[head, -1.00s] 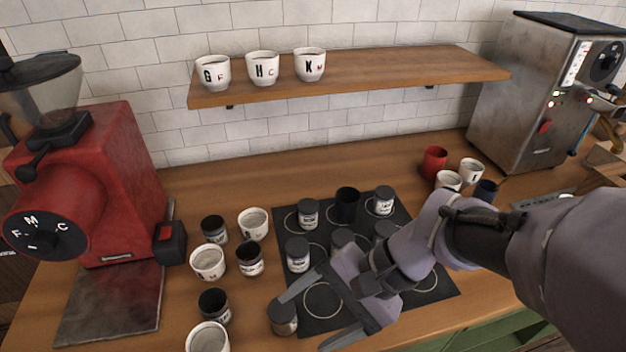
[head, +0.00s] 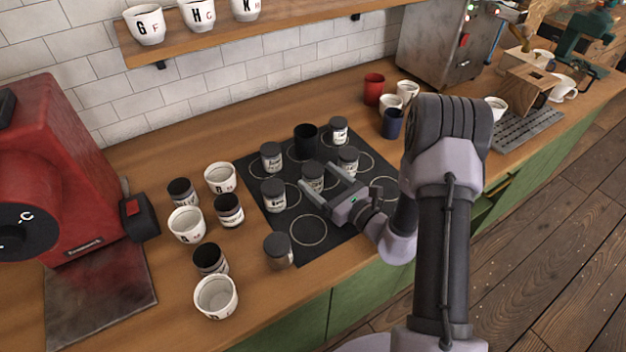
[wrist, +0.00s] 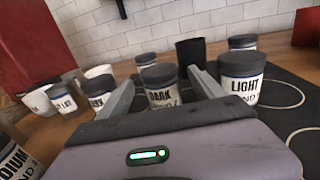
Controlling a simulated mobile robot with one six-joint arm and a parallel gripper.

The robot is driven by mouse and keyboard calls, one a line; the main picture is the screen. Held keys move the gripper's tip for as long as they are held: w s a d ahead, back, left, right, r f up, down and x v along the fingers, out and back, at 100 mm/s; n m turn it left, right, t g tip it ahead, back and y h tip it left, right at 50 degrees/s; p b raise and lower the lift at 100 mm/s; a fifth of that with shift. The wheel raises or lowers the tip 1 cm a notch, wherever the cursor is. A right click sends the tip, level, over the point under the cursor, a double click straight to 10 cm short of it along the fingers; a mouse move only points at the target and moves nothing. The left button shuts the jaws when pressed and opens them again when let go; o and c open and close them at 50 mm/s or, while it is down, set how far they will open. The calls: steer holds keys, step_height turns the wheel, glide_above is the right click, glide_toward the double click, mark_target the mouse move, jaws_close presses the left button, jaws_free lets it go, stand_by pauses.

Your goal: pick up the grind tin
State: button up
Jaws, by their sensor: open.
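A plain black open tin (head: 305,141) without a visible label stands upright on the black mat (head: 352,225); it looks like the grind tin. It also shows in the wrist view (wrist: 190,52), behind a lidded jar marked DARK. My gripper (head: 315,177) is open and low over the mat, in front of the tin. The DARK jar (wrist: 160,92) shows between my fingers in the wrist view (wrist: 161,78) and partly hides the tin. A jar marked LIGHT (wrist: 243,88) is just right of my right finger.
Several lidded jars stand around the tin, including one at the mat's near left corner (head: 278,250). White cups (head: 186,224) and dark-lidded cups are left of the mat. A red cup (head: 374,88) is behind right. A red grinder (head: 62,165) stands left.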

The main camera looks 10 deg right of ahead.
mark_target(305, 167)
steer(key=x, duration=0.2)
steer(key=b+x, duration=0.1)
steer(key=x, duration=0.3)
steer(key=shift+w+a+f+b, duration=0.2)
steer(key=shift+w+f+b, duration=0.1)
steer(key=shift+f+b, duration=0.05)
steer(key=c, duration=1.5)
steer(key=shift+r, duration=0.15)
